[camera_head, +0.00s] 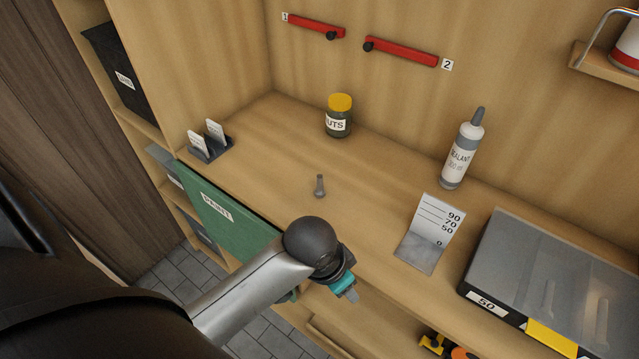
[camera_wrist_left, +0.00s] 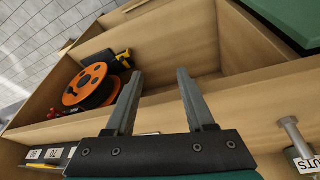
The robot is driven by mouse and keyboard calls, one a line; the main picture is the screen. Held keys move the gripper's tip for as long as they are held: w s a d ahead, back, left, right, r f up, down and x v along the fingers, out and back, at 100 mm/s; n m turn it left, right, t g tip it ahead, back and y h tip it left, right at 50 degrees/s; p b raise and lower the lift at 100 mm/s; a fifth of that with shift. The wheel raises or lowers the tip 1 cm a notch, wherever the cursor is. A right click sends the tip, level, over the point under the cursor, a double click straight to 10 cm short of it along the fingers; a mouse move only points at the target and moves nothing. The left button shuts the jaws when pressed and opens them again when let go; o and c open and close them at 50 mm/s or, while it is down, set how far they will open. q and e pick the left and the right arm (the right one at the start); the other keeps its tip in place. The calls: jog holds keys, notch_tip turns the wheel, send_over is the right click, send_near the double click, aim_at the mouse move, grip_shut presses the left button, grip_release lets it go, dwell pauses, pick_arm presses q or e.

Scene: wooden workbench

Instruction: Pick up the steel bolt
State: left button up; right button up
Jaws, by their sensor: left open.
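The steel bolt (camera_head: 319,187) stands on the bench top, grey, with its wider end toward the front, in the middle of the head view. It also shows at the right edge of the left wrist view (camera_wrist_left: 294,136), outside the jaws. My left gripper (camera_head: 349,294) is at the front edge of the bench, nearer to me than the bolt and apart from it. In the left wrist view its two fingers (camera_wrist_left: 159,76) are spread with nothing between them. The arm's dark joint hides part of the gripper in the head view. My right gripper is not in view.
A nuts jar (camera_head: 339,118) stands behind the bolt, a sealant bottle (camera_head: 461,155) to the right. A bent number plate (camera_head: 426,240) and a lidded case (camera_head: 551,270) stand at right. A green paint panel (camera_head: 225,215) is at left. An orange reel (camera_wrist_left: 90,86) lies in a compartment below.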

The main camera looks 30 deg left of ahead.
aim_at(319, 177)
pick_arm(q)
jog(key=shift+m+g, duration=0.3)
jog(key=shift+m, duration=0.6)
jog(key=w+r, duration=0.3)
jog(key=r, duration=0.1)
jog(key=shift+w+r, duration=0.35)
jog(key=shift+m+g+y, duration=0.4)
jog(key=shift+g, duration=0.1)
jog(key=w+a+r, duration=0.1)
jog(key=w+a, duration=0.1)
jog(key=w, duration=0.1)
jog(key=w+a+r, duration=0.1)
jog(key=shift+w+r, duration=0.3)
jog(key=shift+w, duration=0.1)
jog(key=w+a+r+n+g+y, duration=0.1)
jog(key=w+a+r, duration=0.3)
jog(key=a+r, duration=0.2)
jog(key=w+a+r+n, duration=0.1)
jog(key=w+a+r, duration=0.2)
jog(key=a+r, duration=0.3)
notch_tip(319, 177, down, 15)
jog(key=shift+r+b, duration=0.1)
jog(key=shift+b, duration=0.6)
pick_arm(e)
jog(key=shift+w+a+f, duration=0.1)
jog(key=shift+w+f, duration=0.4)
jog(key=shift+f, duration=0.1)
pick_arm(q)
grip_shut()
